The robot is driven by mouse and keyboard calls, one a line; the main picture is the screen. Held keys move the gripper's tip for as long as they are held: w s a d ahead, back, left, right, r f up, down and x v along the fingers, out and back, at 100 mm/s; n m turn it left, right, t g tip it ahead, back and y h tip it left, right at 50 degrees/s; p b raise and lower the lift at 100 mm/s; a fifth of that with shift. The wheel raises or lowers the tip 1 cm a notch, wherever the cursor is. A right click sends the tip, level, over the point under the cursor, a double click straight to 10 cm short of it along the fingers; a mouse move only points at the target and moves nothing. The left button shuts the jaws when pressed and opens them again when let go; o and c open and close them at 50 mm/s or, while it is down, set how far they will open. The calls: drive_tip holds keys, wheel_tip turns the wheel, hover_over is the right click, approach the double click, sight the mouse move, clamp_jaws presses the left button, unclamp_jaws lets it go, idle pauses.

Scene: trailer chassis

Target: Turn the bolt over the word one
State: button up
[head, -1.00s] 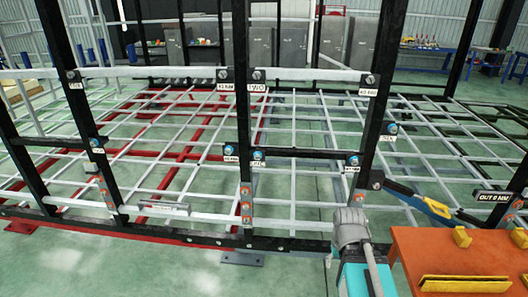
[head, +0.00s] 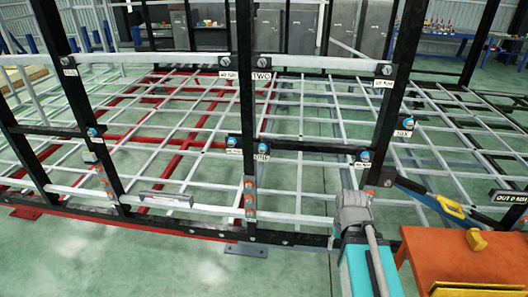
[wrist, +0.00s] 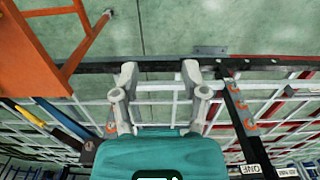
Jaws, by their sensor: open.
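My gripper (head: 353,198) is low in front of the frame in the head view, right of the middle post. In the wrist view my gripper (wrist: 158,72) has its two grey fingers apart, with nothing between them. A small white label (wrist: 250,168), seemingly the word ONE, is on the black post at the lower right of the wrist view. In the head view a blue bolt (head: 262,148) is on the middle post, above a small blurred label (head: 262,157) that seems to be the same one. My gripper is apart from this bolt, lower and to its right.
Other bolts carry labels, including TWO (head: 261,76) at the upper middle. Orange bolts (head: 249,198) line the lower middle post. An orange table (head: 445,262) stands close at the right, beside a yellow-handled bar (head: 450,206). Green floor (head: 150,260) is clear at the front left.

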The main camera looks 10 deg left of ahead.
drive_tip(key=shift+o, duration=1.4)
drive_tip(key=w+a+f+n+t+h+b, duration=0.15)
drive_tip(key=w+n+t+h+b, duration=0.3)
drive_tip(key=w+n, duration=0.5)
drive_tip(key=n+t+y+b, duration=0.4)
drive_tip(key=n+t+b, duration=0.8)
drive_tip(key=n, duration=2)
approach(262, 151)
drive_tip(key=s+f+t+p, duration=0.1)
drive_tip(key=s+t+p, duration=0.1)
drive_tip(key=s, duration=0.2)
drive_tip(key=shift+a+f+g, duration=0.1)
drive_tip(key=shift+f+g, duration=0.1)
drive_tip(key=shift+g, duration=0.05)
drive_tip(key=shift+w, duration=0.15)
drive_tip(key=w, duration=1.3)
drive_tip(key=shift+w+d, duration=0.25)
drive_tip(key=shift+w, duration=0.05)
